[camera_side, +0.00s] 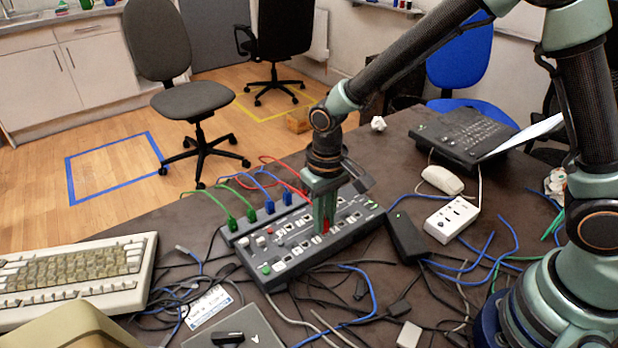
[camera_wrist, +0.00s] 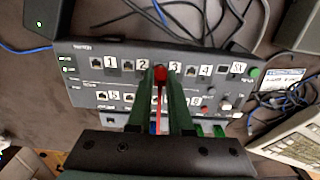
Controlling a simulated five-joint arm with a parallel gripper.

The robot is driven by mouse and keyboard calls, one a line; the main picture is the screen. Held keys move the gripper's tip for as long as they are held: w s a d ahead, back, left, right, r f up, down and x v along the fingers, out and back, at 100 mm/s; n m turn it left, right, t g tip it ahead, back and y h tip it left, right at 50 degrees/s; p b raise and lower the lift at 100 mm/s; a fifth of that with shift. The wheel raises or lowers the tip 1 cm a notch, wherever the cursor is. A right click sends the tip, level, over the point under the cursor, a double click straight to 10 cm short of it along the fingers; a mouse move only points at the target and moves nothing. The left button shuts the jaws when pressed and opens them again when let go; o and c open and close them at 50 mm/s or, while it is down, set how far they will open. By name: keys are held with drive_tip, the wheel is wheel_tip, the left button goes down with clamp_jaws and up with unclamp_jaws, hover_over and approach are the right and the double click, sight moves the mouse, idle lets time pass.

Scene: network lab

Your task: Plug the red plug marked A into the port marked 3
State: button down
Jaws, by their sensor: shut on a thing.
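My gripper (camera_side: 325,222) is pointed down over the grey switch box (camera_side: 350,240), shut on the red plug (camera_side: 326,227). In the wrist view the red plug (camera_wrist: 160,76) sits between my gripper's fingers (camera_wrist: 160,84), with its red cable running back between them. The plug is at the upper row of numbered ports, right of the label 2 (camera_wrist: 143,65), over the place of port 3. The plug and fingers cover most of that port. I cannot tell whether the plug is in the port or just above it. Its mark A is not readable.
Green (camera_side: 231,222) and blue (camera_side: 269,206) plugs stand along the box's back left side. A black adapter (camera_side: 408,238) lies close to its right end. Loose cables lie in front, and a keyboard (camera_side: 75,275) is at the left.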

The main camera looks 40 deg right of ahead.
drive_tip(key=shift+f, duration=0.3)
idle(0.4)
drive_tip(key=c, duration=0.8)
unclamp_jaws()
drive_tip(key=shift+o, duration=0.2)
wheel_tip(320, 180, up, 12)
drive_tip(key=s+d+r+t, duration=0.2)
drive_tip(key=s+d+r, duration=0.1)
drive_tip(key=d, duration=0.4)
drive_tip(key=s+d+r+t, duration=0.3)
drive_tip(key=s+d+r, duration=0.1)
drive_tip(key=s+d, duration=0.1)
drive_tip(key=shift+s+d+r+t, duration=0.25)
drive_tip(key=shift+s+d+t, duration=0.1)
drive_tip(key=shift+d, duration=0.5)
